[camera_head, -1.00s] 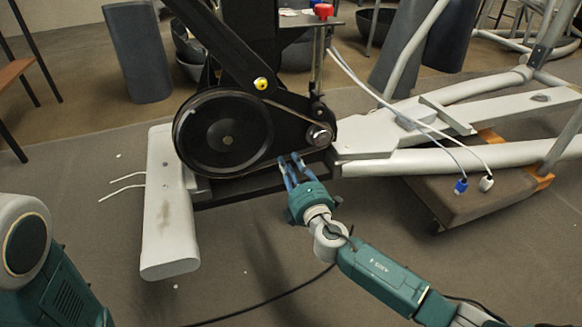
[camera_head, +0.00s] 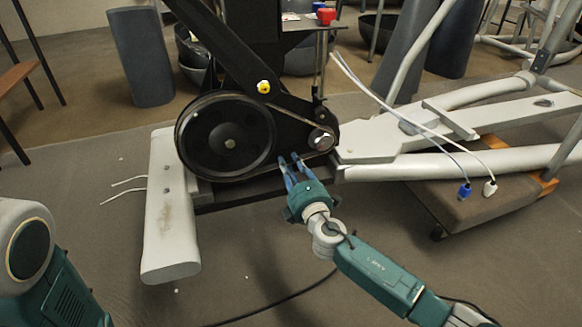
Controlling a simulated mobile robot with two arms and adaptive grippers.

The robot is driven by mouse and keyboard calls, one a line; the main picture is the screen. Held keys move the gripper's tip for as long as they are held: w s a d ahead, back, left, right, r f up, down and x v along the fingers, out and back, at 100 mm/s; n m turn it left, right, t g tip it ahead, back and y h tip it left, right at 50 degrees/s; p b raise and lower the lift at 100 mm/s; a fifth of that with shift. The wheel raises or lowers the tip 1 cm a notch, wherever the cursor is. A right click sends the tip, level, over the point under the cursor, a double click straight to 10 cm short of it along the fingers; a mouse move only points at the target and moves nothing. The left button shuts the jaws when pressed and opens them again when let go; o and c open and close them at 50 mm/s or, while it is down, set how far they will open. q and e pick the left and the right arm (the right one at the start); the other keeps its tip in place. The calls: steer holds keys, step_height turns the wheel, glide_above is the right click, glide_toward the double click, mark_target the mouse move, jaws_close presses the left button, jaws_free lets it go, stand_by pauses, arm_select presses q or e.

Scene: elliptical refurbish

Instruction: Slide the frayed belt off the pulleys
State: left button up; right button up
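The belt (camera_head: 180,124) shows as a thin brownish band around the rim of the large black pulley (camera_head: 215,125). Its lower run passes toward the small metal pulley (camera_head: 320,139) on the right. Fraying is too small to make out. My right gripper (camera_head: 289,157) has its two blue fingers pointing up, with a gap between them. The fingertips are at the lower edge of the drive, just below and left of the small pulley. I cannot tell whether they touch the belt. My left gripper is out of view; only part of my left arm shows at the lower left.
A black guard arm with a yellow knob (camera_head: 263,87) crosses above the large pulley. A light grey foot bar (camera_head: 168,210) stands left of it. White cables (camera_head: 420,122) hang on the right over a wheeled dolly (camera_head: 470,203). A black cable (camera_head: 280,298) lies on the floor.

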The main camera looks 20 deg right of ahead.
steer(key=shift+w, duration=0.2)
stand_by(0.3)
jaws_close()
steer(key=shift+a, duration=0.1)
